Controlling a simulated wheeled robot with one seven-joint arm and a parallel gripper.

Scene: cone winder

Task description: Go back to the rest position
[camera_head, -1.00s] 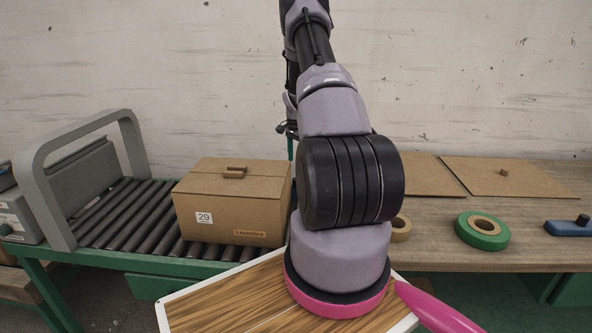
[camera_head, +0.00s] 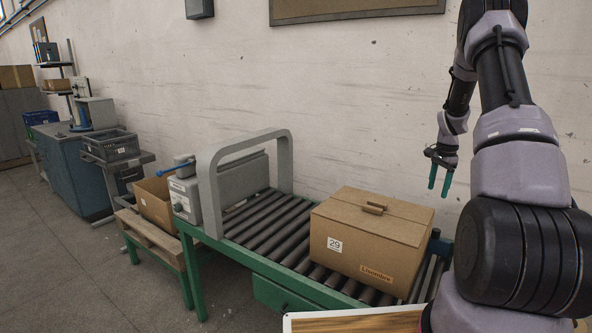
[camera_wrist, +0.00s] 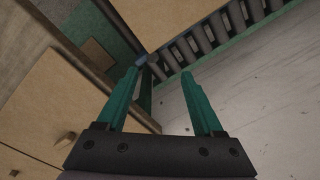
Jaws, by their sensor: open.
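My gripper (camera_head: 440,181) hangs from my arm at the right of the head view, with its green fingers pointing down. It is above and behind the right side of the cardboard box, close to the wall. In the wrist view my gripper (camera_wrist: 168,100) has its two green fingers apart with nothing between them. No rest position mark shows in either view.
A closed cardboard box (camera_head: 368,240) marked 29 stands on the roller conveyor (camera_head: 262,222). A grey arch (camera_head: 208,190) spans the conveyor. An open carton (camera_head: 155,203) stands on a pallet at left. The floor (camera_head: 70,265) at front left is clear.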

